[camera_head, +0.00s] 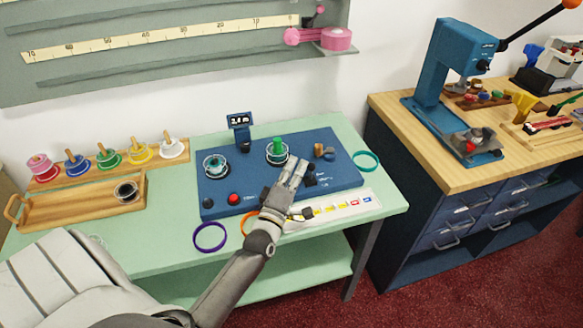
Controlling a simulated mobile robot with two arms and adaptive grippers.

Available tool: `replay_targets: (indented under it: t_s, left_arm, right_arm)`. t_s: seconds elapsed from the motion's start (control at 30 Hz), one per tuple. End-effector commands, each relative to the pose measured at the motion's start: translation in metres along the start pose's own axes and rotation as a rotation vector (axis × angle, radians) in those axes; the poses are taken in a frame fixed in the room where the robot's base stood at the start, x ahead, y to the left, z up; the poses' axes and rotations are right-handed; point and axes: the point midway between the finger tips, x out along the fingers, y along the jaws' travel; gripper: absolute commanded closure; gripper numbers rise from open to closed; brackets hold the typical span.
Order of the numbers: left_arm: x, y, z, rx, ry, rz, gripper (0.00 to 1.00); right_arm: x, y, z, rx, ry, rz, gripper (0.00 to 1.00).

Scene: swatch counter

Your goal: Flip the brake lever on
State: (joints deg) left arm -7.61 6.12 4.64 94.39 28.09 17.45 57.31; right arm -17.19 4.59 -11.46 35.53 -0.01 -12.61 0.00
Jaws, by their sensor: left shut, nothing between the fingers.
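A blue panel machine (222,191) lies on the pale green table. On it are a round holder with a clear ring at the left, a green spool (277,147) in the middle, a red button (234,198) and dark knobs. I cannot single out the brake lever for sure; a small dark part (310,179) sits just right of my left gripper (298,163). My left gripper is shut and empty, low over the panel's right half, just below the green spool. It hides part of the panel. I cannot tell whether it touches anything. My right gripper is not in view.
A small display (239,121) stands behind the panel. A wooden tray (70,208) and a rack of coloured spools (110,159) are at the left. A purple ring (209,238), a teal ring (366,161) and a white card strip (345,205) lie around the panel. A wooden-topped bench (385,105) stands right.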

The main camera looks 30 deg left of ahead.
Motion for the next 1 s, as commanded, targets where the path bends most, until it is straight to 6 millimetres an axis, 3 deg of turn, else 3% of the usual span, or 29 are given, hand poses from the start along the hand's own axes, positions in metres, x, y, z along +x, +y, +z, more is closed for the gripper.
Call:
replay_targets:
  t_s: [0.57, 0.77, 1.0]
  left_arm:
    - [-0.011, 0.003, 0.006, -0.001, -0.001, -0.003, 1.0]
    - [-0.036, 0.002, 0.006, -0.001, -0.002, -0.006, 1.0]
    - [-0.085, 0.002, 0.007, -0.001, -0.002, -0.006, 1.0]
  right_arm:
    - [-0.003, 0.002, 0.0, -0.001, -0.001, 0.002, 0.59]
    - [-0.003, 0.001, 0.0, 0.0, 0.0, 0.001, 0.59]
    - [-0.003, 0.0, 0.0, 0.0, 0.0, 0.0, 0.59]
